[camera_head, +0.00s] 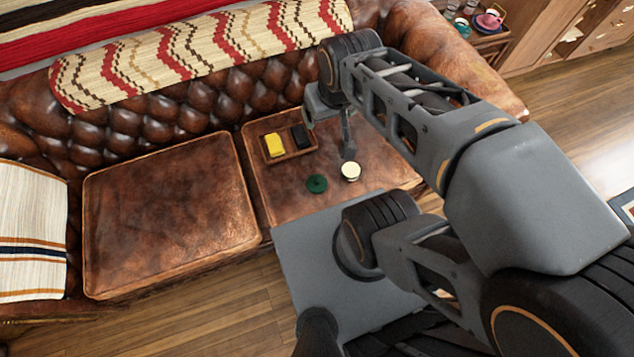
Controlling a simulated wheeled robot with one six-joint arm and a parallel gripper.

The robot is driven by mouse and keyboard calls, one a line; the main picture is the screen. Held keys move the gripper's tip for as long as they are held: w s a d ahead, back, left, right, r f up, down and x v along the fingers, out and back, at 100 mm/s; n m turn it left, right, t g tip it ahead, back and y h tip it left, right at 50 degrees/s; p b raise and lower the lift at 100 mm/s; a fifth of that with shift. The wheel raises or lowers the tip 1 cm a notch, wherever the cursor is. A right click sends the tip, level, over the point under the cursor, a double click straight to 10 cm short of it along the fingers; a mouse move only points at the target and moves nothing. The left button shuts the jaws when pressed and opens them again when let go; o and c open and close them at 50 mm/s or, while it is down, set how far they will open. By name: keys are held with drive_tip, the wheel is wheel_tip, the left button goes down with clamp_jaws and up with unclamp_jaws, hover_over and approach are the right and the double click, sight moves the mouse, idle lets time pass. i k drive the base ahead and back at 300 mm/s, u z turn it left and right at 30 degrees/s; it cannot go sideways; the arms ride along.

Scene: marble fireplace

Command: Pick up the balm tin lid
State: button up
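Two small round pieces lie on the right seat cushion of the brown leather sofa: a dark green disc (316,183) and a cream-topped round piece (350,171) just right of it. They are apart. Either may be the balm tin or its lid; at this size I cannot tell which is which. My gripper (348,153) points down just above and behind the cream piece, close to it in the picture. Whether it touches anything, and whether its fingers are open, cannot be made out.
A shallow brown tray (289,155) holding a yellow block (274,145) and a black item (300,137) stands left of my gripper. The left seat cushion (172,215) is bare. A patterned blanket covers the backrest. A side table with cups stands at the top right.

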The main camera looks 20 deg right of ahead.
sight(316, 184)
drive_tip(key=u, duration=0.05)
drive_tip(key=k, duration=1)
drive_tip(key=u, duration=1.3)
drive_tip(key=i, duration=0.85)
drive_tip(key=z, duration=1.55)
